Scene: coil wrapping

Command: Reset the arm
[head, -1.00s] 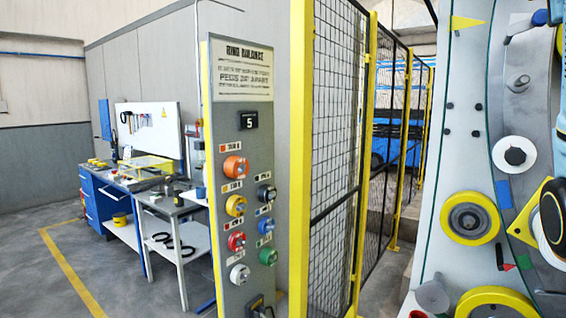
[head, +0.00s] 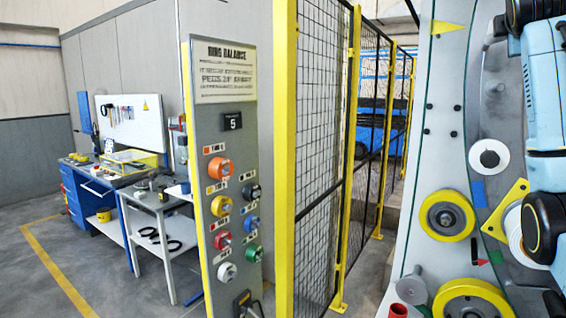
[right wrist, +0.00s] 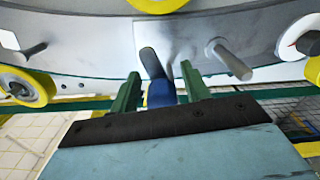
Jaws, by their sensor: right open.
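My right arm (head: 545,120) comes down the right edge of the head view, in front of the coil-wrapping machine. My right gripper (right wrist: 157,82) shows in the right wrist view with its two green fingers apart. A blue and grey peg-like part (right wrist: 158,88) shows between or behind the fingers; I cannot tell whether they touch it. The grey curved machine face (right wrist: 90,50) lies beyond the fingers, with a metal peg (right wrist: 232,60) to their right. My left gripper is not in view.
A ring balance panel (head: 225,130) with coloured knobs stands at centre left. A yellow-framed mesh fence (head: 325,150) runs beside it. Yellow rollers (head: 447,216) sit on the machine. A workbench (head: 100,190) stands at the back left, with open floor before it.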

